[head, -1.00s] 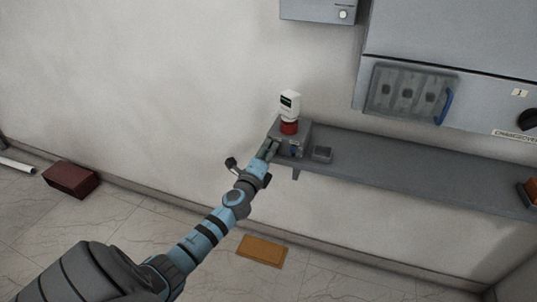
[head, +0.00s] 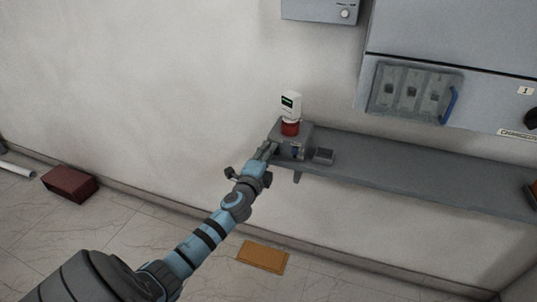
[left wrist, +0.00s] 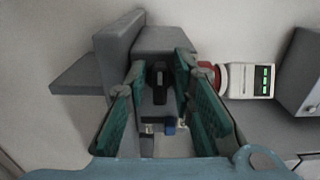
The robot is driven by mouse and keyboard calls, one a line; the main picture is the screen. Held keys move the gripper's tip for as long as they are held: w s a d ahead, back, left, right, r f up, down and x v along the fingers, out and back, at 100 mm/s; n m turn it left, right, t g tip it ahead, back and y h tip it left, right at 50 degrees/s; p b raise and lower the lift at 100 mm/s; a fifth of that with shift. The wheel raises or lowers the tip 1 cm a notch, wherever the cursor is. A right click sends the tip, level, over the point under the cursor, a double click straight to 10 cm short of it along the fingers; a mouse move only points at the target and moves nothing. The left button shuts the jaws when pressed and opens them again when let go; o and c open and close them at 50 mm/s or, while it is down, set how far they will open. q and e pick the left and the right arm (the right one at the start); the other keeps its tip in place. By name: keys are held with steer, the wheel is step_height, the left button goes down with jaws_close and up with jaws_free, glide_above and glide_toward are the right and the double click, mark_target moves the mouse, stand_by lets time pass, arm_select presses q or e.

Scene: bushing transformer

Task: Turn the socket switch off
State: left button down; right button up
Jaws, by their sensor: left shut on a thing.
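A grey socket box (head: 291,138) sits at the left end of a wall shelf. A red plug (head: 290,128) with a white meter (head: 290,104) stands on it; the meter also shows in the left wrist view (left wrist: 250,80). The black socket switch (left wrist: 159,80) is on the box face in the left wrist view, with a small blue part (left wrist: 169,126) below it. My left gripper (head: 268,149) is at the left side of the box front. In the left wrist view its fingers (left wrist: 160,70) lie either side of the switch, shut on it. My right gripper is not in view.
A cabinet with a blue-handled panel (head: 410,92) hangs above. A dark red box (head: 69,184) and orange-brown board (head: 263,255) lie on the floor.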

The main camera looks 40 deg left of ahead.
arm_select(q)
steer(key=c, duration=1.6)
jaws_free()
steer(key=shift+w, duration=0.1)
steer(key=shift+c, duration=0.2)
steer(key=v, duration=1.2)
